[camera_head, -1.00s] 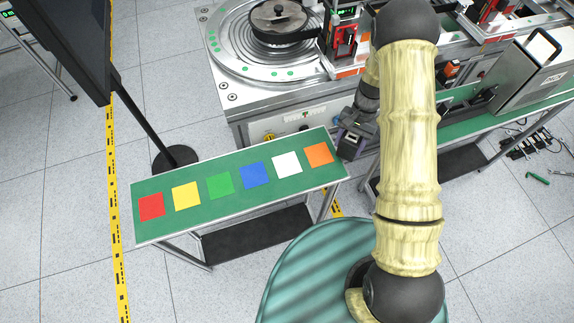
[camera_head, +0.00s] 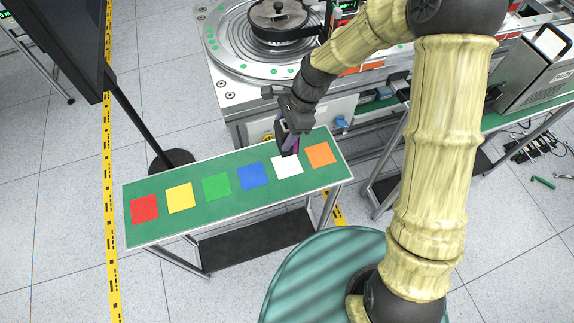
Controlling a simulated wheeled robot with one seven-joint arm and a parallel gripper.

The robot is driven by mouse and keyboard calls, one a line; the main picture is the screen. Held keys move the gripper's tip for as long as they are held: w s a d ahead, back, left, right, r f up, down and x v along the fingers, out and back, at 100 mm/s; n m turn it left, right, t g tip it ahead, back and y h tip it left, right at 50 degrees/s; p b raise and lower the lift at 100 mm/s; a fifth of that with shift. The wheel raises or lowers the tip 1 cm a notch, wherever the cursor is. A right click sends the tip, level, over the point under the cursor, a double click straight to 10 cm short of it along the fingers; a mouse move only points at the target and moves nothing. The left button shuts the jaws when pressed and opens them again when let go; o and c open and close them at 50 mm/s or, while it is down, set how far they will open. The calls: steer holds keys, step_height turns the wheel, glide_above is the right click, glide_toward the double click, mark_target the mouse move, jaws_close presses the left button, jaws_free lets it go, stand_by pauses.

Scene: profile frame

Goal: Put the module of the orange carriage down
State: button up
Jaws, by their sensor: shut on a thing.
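My gripper (camera_head: 288,138) is shut on a small dark module (camera_head: 289,149), which is partly hidden by the fingers. It is over the back edge of the green-topped table, by the white square (camera_head: 287,165). The module overlaps the upper edge of that square in the picture; I cannot tell whether it touches the table. The orange square (camera_head: 320,155) to its right is bare. No orange carriage can be made out.
The green table (camera_head: 233,207) also bears bare blue (camera_head: 251,176), green (camera_head: 217,187), yellow (camera_head: 180,198) and red (camera_head: 145,210) squares. A round bowl feeder (camera_head: 228,60) stands behind. A black screen (camera_head: 60,40) on a stand is at the left.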

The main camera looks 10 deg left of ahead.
steer(key=shift+f+p, duration=0.5)
steer(key=shift+f, duration=2.45)
steer(key=shift+f, duration=0.1)
steer(key=shift+f+p, duration=0.4)
steer(key=shift+f, duration=1.55)
steer(key=shift+f, duration=0.2)
steer(key=o, duration=1.1)
steer(key=shift+r, duration=0.1)
